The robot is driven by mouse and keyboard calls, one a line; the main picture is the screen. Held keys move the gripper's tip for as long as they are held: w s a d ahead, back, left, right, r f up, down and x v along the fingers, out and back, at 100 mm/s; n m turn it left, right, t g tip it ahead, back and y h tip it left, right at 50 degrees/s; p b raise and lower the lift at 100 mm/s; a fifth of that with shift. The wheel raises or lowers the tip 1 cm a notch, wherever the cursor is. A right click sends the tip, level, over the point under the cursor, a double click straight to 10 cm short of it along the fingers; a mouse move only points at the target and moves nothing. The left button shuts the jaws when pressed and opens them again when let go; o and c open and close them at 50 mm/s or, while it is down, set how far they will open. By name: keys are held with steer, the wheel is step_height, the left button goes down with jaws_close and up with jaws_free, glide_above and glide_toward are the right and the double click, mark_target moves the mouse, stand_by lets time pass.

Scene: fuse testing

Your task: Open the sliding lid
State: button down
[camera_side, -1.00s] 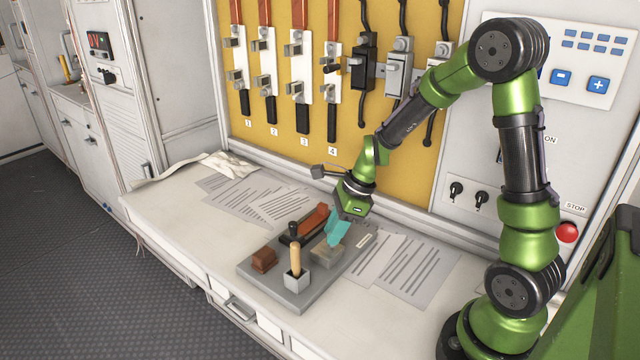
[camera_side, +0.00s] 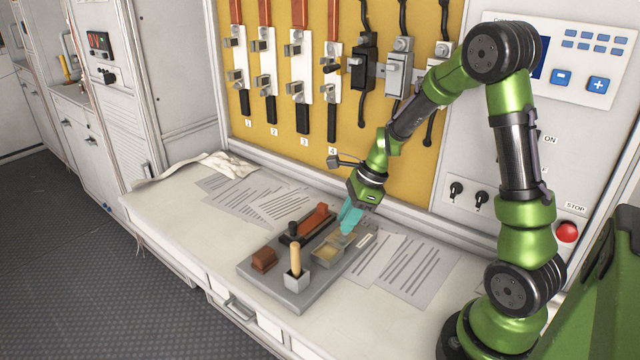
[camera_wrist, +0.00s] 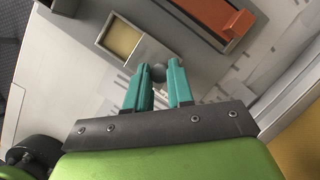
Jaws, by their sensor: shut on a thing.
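A small metal box (camera_side: 327,258) stands on the grey board (camera_side: 300,297), right of the wooden-handled tool. Its near part is uncovered and shows a yellowish inside; the wrist view shows the same opening (camera_wrist: 121,40). The sliding lid (camera_wrist: 150,52) extends from the box toward my gripper, with a round grey knob (camera_wrist: 158,73) on it. My gripper (camera_wrist: 160,80) has teal fingers, shut around the knob. In the side view my gripper (camera_side: 349,219) is at the box's far end, and the fingers hide part of the lid.
A black holder with an orange-red lever (camera_side: 312,220) lies beside the box. A brown block (camera_side: 264,259) and a wooden handle in a grey cube (camera_side: 296,275) stand nearer the front edge. Paper sheets (camera_side: 420,270) lie flat around the board. The yellow switch panel (camera_side: 285,150) rises behind.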

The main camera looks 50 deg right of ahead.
steer(key=c, duration=1)
jaws_free()
steer(key=v, duration=0.7)
steer(key=shift+s+r, duration=0.1)
steer(key=shift+r, duration=0.15)
steer(key=s+a+r+n+t, duration=0.1)
steer(key=s+a+r+n, duration=0.2)
steer(key=a+n, duration=0.2)
steer(key=s+a+r+n+t, duration=0.1)
steer(key=s+a+r+n, duration=0.3)
steer(key=n, duration=0.6)
steer(key=s+a+r+n+t+h, duration=0.1)
steer(key=s+a+r+n+t, duration=0.1)
steer(key=s+a+r+n, duration=0.2)
steer(key=shift+a+n, duration=0.6)
steer(key=shift+n, duration=0.4)
steer(key=shift+a+n, duration=0.55)
steer(key=shift+n, duration=0.45)
